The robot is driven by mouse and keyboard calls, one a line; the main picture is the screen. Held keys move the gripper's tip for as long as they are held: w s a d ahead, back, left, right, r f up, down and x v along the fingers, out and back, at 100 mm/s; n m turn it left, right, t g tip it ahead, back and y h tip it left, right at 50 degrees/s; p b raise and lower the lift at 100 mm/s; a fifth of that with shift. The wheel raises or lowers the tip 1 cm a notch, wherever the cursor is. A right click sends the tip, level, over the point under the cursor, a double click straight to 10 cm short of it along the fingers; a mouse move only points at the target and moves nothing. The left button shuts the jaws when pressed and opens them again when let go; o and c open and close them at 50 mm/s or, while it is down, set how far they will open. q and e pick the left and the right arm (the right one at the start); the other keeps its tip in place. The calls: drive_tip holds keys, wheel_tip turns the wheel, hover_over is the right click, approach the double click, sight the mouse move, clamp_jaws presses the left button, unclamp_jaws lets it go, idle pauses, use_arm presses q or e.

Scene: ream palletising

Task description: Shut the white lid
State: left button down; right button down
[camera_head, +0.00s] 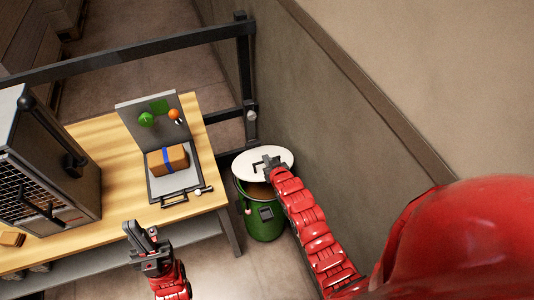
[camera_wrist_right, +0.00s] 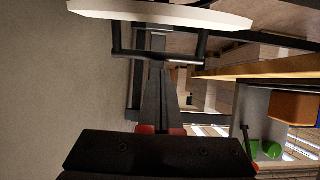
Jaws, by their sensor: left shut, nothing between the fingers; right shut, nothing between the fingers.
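The white lid (camera_head: 246,158) sits above the green bin (camera_head: 265,222) beside the wall, in the head view. It stands partly open: the bin's brownish inside shows below its front edge. In the right wrist view the lid (camera_wrist_right: 165,12) shows edge-on at the top, with a black bar handle (camera_wrist_right: 185,60) on it. My right gripper (camera_head: 268,163) is over the lid in the head view, shut and empty; in the wrist view its fingertips (camera_wrist_right: 160,72) are close to the handle. I cannot tell whether they touch. My left gripper (camera_head: 140,232) is shut and empty in front of the table.
A wooden table (camera_head: 110,165) stands to the left of the bin. On it are an open grey case (camera_head: 150,110) with a brown box (camera_head: 167,160), and a dark caged unit (camera_head: 50,160). A black rail (camera_head: 150,47) runs behind; a wall (camera_head: 330,120) is close on the right.

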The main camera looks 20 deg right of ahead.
drive_tip(key=shift+f, duration=0.2)
drive_tip(key=s+f+t+b, duration=0.5)
drive_tip(key=f+b, duration=0.5)
drive_tip(key=b, duration=0.5)
drive_tip(key=shift+s, duration=0.35)
drive_tip(key=shift+d, duration=0.1)
